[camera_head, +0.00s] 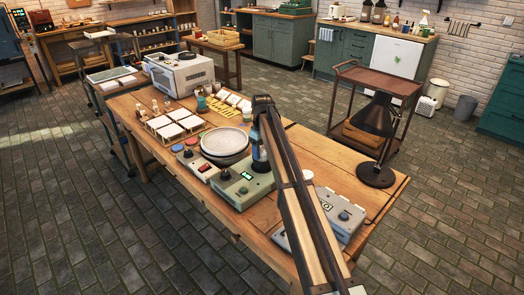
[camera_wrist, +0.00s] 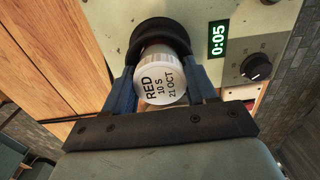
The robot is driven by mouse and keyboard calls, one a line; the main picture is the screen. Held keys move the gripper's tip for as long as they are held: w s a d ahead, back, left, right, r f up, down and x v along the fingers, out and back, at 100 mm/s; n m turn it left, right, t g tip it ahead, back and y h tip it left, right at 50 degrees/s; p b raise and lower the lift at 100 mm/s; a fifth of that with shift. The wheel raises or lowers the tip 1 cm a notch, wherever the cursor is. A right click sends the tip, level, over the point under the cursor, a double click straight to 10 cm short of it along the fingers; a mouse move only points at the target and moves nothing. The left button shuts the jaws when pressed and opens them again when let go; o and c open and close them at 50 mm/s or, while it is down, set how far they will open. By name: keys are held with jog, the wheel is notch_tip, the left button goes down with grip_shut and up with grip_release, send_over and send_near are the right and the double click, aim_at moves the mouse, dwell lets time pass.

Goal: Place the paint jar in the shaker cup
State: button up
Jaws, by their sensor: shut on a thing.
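The paint jar (camera_wrist: 162,86) has a white lid marked "RED 10 S 21 OCT" and shows in the wrist view. My gripper (camera_wrist: 166,73) is shut on it, with one finger on each side. The black shaker cup (camera_wrist: 158,27) shows as a dark rim just beyond the jar. The jar's far end lines up with the cup's mouth, but I cannot tell how deep it sits. The cup belongs to the pale green shaker (camera_head: 240,188), with a lit display reading 0:05 (camera_wrist: 217,39) and a black knob (camera_wrist: 256,67). In the head view my arm hides the jar and cup.
A grey plate on a turntable (camera_head: 225,141) stands left of my arm. A small box with a red switch (camera_head: 203,169) is beside the shaker. A grey device with a knob (camera_head: 343,216) stands on the right. White tiles (camera_head: 177,127) and a white kiln-like box (camera_head: 180,72) are farther back.

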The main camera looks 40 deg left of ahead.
aim_at(262, 149)
jog(key=o, duration=1.1)
jog(key=shift+r, duration=0.1)
notch_tip(262, 149, up, 12)
